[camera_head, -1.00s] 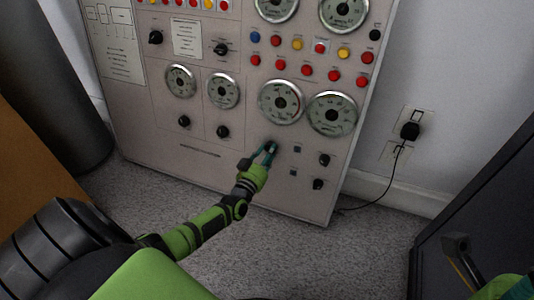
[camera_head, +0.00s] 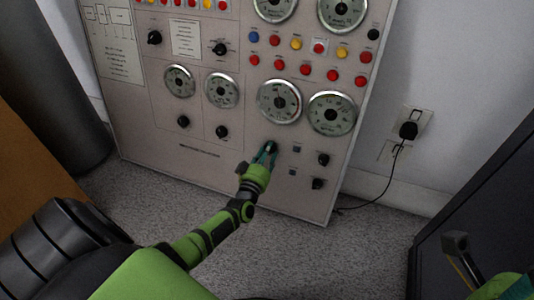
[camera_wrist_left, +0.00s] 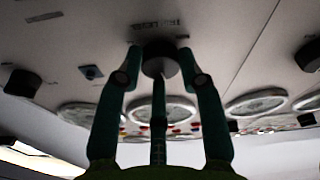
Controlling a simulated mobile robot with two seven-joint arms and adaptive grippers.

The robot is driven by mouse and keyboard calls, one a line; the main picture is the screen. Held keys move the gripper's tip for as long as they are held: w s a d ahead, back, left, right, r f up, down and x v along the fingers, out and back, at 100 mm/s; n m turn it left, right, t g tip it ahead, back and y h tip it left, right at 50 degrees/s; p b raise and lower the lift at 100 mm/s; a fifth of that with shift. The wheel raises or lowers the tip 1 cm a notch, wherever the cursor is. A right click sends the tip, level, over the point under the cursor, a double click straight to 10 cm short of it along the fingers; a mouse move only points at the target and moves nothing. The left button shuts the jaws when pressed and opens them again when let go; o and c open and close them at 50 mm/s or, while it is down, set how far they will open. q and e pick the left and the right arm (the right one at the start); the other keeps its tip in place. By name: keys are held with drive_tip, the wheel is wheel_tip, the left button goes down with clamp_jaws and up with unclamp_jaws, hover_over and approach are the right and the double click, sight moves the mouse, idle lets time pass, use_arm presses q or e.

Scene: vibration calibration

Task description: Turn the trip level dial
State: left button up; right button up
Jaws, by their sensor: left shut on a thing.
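The trip level dial is a dark round knob (camera_wrist_left: 160,60) low on the grey control panel (camera_head: 190,165), below the large gauges. It also shows in the head view (camera_head: 271,148), partly covered by my fingers. My left gripper (camera_head: 265,153) is at the panel with its fingers around the knob. In the left wrist view its teal fingers (camera_wrist_left: 162,72) stand on both sides of the knob, shut on it. My right gripper (camera_head: 520,288) shows only in part at the lower right corner.
Other black knobs (camera_head: 323,159) sit right of the dial, with small square parts between. Gauges (camera_head: 279,101) and coloured buttons (camera_head: 319,48) are above. A plugged-in black cord (camera_head: 396,168) hangs on the wall to the right. A dark cabinet (camera_head: 480,190) stands at the right.

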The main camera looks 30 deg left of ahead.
use_arm(q)
drive_tip(key=shift+w+a+r, duration=0.15)
drive_tip(key=shift+a+r, duration=0.1)
drive_tip(key=shift+r, duration=0.1)
drive_tip(key=o, duration=1.1)
drive_tip(key=shift+o, duration=0.2)
drive_tip(key=shift+f, duration=0.1)
drive_tip(key=shift+d+f, duration=0.1)
drive_tip(key=v, duration=1.2)
drive_tip(key=shift+f, duration=0.1)
